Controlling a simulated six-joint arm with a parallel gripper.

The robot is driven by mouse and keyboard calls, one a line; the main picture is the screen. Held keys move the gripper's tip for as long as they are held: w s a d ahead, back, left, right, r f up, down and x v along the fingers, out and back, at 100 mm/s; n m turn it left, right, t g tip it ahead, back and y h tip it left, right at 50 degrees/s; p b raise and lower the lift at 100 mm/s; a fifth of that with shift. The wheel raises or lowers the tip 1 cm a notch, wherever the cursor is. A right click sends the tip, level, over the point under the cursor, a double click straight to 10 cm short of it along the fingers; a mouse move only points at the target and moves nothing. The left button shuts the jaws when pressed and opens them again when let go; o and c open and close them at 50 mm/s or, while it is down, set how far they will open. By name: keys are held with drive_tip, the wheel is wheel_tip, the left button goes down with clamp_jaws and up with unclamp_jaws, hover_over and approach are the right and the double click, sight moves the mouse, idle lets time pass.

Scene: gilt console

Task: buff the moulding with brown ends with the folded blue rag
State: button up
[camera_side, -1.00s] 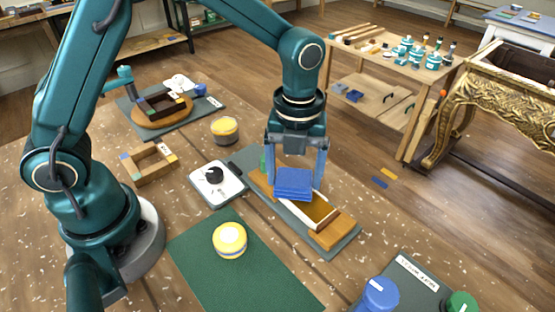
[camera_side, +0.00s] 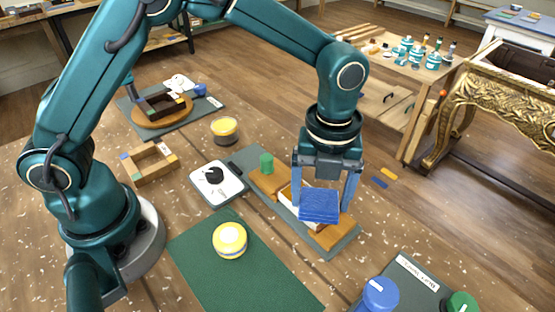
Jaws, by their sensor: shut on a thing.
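My gripper (camera_side: 322,208) is shut on the folded blue rag (camera_side: 319,206), with one finger on each side of it. The rag is over the right part of a moulding (camera_side: 285,193) lying on a grey board (camera_side: 251,153). The rag and fingers hide most of the moulding; only a pale edge and a little of its left end show. I cannot tell whether the rag touches it. Brown wooden blocks flank it, one at the left (camera_side: 262,181) and one at the right (camera_side: 331,236).
A green cylinder (camera_side: 266,163) stands at the board's left end. A white tile with a black round thing (camera_side: 214,175) lies to the left. A yellow-lidded tin (camera_side: 229,239) stands on the green mat (camera_side: 235,275). A blue-lidded jar (camera_side: 380,294) stands front right.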

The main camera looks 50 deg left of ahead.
drive_tip(key=shift+a, duration=3.5)
drive_tip(key=shift+d, duration=4.35)
drive_tip(key=shift+a+r, duration=0.15)
drive_tip(key=shift+r, duration=3.75)
